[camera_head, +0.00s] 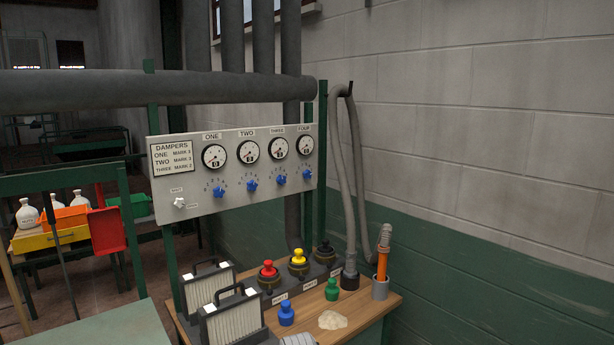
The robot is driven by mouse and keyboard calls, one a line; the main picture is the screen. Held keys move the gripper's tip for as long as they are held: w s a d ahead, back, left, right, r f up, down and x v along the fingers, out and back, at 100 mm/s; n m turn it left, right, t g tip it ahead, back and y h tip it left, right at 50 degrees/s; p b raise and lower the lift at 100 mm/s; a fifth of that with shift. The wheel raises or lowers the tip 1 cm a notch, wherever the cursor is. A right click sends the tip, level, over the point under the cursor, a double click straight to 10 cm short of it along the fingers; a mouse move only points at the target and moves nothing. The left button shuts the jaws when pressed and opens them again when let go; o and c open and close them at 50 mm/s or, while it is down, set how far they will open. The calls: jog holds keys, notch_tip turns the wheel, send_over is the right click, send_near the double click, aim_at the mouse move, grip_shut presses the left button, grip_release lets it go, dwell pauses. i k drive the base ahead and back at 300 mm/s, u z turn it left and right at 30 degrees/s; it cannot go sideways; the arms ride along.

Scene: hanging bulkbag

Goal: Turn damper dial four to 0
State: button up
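The damper panel (235,195) is a pale upright board on green posts, at the centre of the view. Damper dial four (307,175) is the blue knob at the far right of the panel, below the gauge labelled FOUR (305,145). The marks around the knob are too small to read, so I cannot tell its setting. Blue dials one (218,191), two (252,185) and three (281,180) sit to its left, each under its own gauge.
A white star-shaped knob (180,202) is at the panel's lower left. A wooden bench (368,318) below holds filters (207,286), coloured fittings and an orange-handled tool (383,252). A grey hose (347,180) hangs right of the panel. A thick pipe (150,88) runs above.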

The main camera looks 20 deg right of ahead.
aim_at(306, 175)
jog(key=u, duration=0.1)
jog(key=i, duration=1)
jog(key=z, duration=0.1)
